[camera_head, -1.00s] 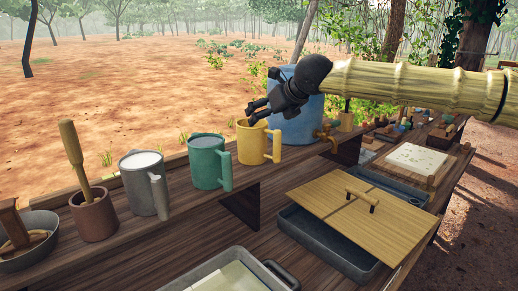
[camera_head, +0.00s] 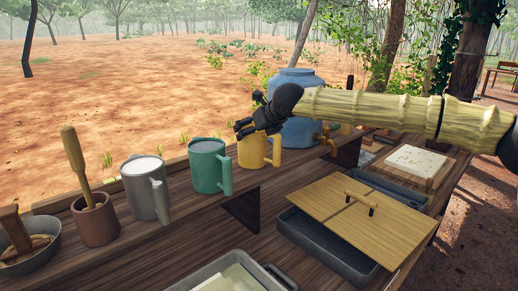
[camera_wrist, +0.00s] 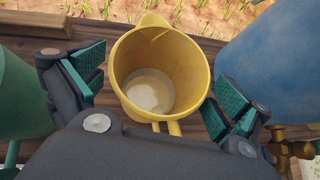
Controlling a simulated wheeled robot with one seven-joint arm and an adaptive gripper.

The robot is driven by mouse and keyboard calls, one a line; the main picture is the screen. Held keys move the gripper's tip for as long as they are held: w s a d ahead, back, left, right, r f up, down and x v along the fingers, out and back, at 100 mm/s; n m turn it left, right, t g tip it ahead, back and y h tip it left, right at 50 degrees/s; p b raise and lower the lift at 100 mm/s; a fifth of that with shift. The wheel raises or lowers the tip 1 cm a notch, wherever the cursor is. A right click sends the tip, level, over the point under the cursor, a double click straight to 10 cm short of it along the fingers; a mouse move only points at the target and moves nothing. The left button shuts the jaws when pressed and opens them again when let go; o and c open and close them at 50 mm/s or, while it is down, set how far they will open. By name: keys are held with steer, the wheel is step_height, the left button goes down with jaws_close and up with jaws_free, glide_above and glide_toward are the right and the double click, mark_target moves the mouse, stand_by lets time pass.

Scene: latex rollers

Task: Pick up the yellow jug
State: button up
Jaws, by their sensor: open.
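The yellow jug (camera_head: 252,152) stands upright on the raised wooden shelf, between the green jug and the blue barrel. From above in the wrist view, the yellow jug (camera_wrist: 160,80) shows a spout at the far side, its handle at the near side and pale liquid inside. My gripper (camera_head: 243,130) is at the jug's rim in the head view and covers part of it. In the wrist view my gripper (camera_wrist: 150,85) is open, one green-padded finger on each side of the jug, with a small gap visible at the left.
A green jug (camera_head: 207,168) stands close on the left, with a grey mug (camera_head: 146,188) beyond it. A blue barrel (camera_head: 300,132) with a brass tap stands close on the right. A tray with a wooden lid (camera_head: 335,215) lies on the lower table.

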steer(key=shift+c, duration=0.4)
steer(key=c, duration=1.4)
steer(key=shift+c, duration=0.6)
steer(key=shift+r, duration=0.15)
